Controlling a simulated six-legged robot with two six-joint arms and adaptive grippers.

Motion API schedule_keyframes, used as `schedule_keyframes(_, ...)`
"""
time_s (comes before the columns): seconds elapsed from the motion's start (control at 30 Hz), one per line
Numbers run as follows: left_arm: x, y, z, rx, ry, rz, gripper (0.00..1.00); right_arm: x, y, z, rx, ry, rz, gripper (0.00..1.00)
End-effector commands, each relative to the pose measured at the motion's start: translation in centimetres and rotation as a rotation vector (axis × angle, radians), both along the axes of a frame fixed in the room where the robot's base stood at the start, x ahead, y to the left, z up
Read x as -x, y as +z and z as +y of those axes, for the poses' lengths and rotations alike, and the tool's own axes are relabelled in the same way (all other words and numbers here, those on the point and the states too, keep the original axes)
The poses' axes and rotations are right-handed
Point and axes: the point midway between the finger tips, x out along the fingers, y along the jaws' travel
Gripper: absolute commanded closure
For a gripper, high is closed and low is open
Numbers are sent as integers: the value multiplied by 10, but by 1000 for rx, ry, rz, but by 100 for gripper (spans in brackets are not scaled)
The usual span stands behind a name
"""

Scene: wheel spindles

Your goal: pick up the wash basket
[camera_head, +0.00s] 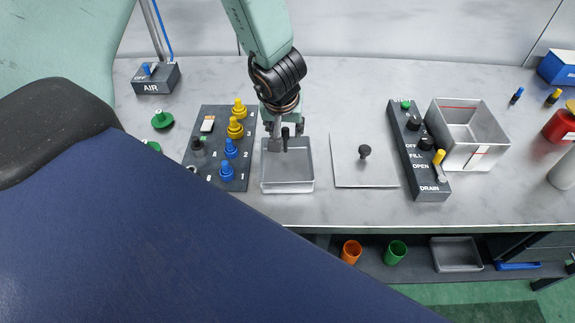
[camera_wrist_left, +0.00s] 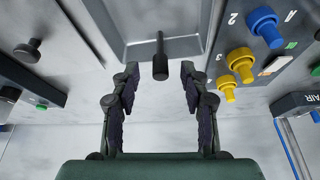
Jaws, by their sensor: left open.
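The wash basket (camera_head: 288,184) is a shallow square metal tray on the bench, with a dark upright handle. In the left wrist view its grey wall (camera_wrist_left: 135,48) shows at the top, and the dark handle (camera_wrist_left: 160,57) stands in the middle. My left gripper (camera_head: 285,138) is over the back part of the basket. In the wrist view its two dark fingers (camera_wrist_left: 158,80) are spread wide, one on each side of the handle and apart from it. My right gripper is not in view.
A panel with blue and yellow knobs (camera_head: 212,172) is close left of the basket. A flat plate with a black knob (camera_head: 364,152) lies to the right. Beyond it are a switch panel (camera_head: 430,186) and an open metal tank (camera_head: 490,115). A shelf below holds cups.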

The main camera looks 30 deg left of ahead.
Motion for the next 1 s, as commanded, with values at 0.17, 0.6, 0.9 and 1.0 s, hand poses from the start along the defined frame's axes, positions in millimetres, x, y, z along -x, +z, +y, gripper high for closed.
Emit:
schedule_keyframes(0.17, -8, -19, 3, 0, -1, 1, 55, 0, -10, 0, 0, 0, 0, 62)
schedule_keyframes(0.6, -11, -18, 3, 1, 0, 0, 70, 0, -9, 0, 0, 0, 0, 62)
schedule_keyframes(0.9, -11, -19, 3, 0, 0, 0, 96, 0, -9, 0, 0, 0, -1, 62)
schedule_keyframes(1.0, -11, -19, 3, 0, -1, 0, 100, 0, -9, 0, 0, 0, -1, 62)
